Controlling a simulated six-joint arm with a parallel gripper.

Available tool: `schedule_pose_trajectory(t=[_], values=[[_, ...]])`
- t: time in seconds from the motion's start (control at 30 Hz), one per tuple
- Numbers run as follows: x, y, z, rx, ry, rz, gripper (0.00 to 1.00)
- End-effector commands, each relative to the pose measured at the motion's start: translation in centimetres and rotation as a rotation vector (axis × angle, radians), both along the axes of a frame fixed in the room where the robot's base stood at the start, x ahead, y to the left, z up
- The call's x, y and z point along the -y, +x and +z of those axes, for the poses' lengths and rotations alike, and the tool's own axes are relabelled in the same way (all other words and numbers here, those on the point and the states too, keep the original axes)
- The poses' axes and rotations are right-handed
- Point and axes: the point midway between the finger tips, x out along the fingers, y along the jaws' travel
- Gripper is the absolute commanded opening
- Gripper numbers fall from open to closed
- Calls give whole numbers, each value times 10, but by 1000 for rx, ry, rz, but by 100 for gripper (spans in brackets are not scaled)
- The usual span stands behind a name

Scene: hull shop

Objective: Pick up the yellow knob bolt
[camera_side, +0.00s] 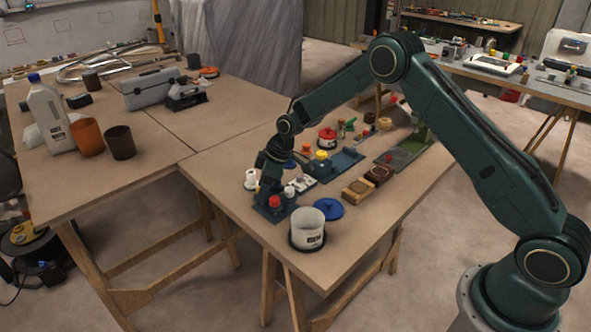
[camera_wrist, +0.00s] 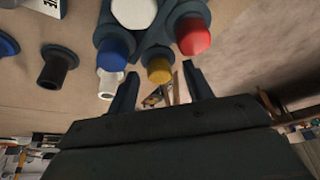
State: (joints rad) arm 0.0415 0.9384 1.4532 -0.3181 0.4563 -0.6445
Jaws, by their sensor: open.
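In the wrist view, a yellow knob bolt (camera_wrist: 159,70) stands in a dark blue-grey holder (camera_wrist: 152,42), between a blue knob (camera_wrist: 112,53) and a red knob (camera_wrist: 193,36). My gripper (camera_wrist: 161,88) is open and empty. Its two fingers point toward the holder, one on each side of the yellow knob in the picture, and I see no contact. In the side view, my gripper (camera_side: 268,184) is low over the holder (camera_side: 268,212) at the table's near corner. The red knob (camera_side: 274,201) shows there; I cannot make out the holder's yellow knob, likely behind the gripper.
A white tub (camera_side: 308,236) and a blue lid (camera_side: 328,209) stand beside the holder. A yellow-topped piece (camera_side: 321,155) is on a blue block behind. White pieces (camera_side: 251,179) stand close to my gripper. Brown boxes (camera_side: 357,191) lie to the right.

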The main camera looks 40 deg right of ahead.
Motion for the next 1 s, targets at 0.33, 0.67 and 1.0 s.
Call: schedule_pose_trajectory(t=[0.33,0.67,1.0], values=[[0,0,0,0,0,0,23],[0,0,1,0,0,0,3],[0,1,15,2,0,1,3]])
